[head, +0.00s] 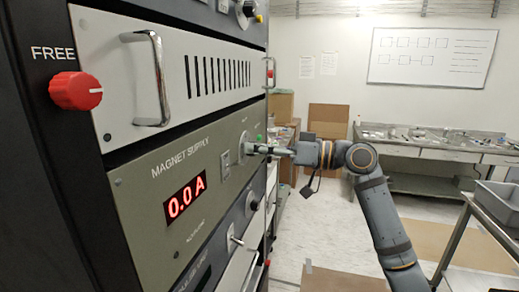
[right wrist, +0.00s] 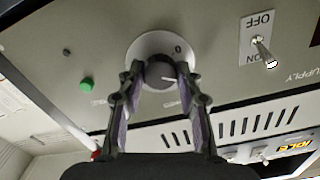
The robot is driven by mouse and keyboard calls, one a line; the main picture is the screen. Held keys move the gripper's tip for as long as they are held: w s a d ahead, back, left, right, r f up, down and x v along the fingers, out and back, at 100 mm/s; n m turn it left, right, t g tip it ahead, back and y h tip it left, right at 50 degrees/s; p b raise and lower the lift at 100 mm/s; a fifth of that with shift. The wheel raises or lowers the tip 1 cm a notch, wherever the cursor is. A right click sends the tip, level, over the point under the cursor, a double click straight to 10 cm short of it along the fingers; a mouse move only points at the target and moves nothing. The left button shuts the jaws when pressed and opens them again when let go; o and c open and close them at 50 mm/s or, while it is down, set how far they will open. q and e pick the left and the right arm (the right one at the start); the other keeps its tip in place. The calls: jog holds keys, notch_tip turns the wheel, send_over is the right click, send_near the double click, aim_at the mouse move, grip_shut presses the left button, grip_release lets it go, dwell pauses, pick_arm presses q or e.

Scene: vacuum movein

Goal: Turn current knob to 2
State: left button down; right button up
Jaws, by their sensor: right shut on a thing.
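The current knob (right wrist: 160,72) is a dark round knob with a white pointer line, on a pale dial plate (right wrist: 147,46) marked 0. My right gripper (right wrist: 161,76) has its fingers on both sides of the knob and is shut on it. In the head view my right gripper (head: 262,149) reaches the MAGNET SUPPLY panel (head: 135,200) from the right and hides most of the knob. The red display (head: 186,198) reads 0.0 A. My left gripper is not in view.
An ON/OFF toggle switch (right wrist: 264,50) and a green light (right wrist: 86,85) flank the dial in the wrist view. A red knob (head: 76,91) labelled FREE and a metal handle (head: 158,80) stick out of the rack. A steel bench (head: 440,150) stands behind on the right.

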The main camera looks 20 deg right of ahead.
jog(key=shift+r, duration=0.1)
jog(key=o, duration=1.2)
jog(key=shift+c, duration=0.2)
jog(key=shift+d, duration=0.1)
jog(key=v, duration=0.7)
jog(key=shift+s, duration=0.15)
jog(key=shift+d, duration=0.15)
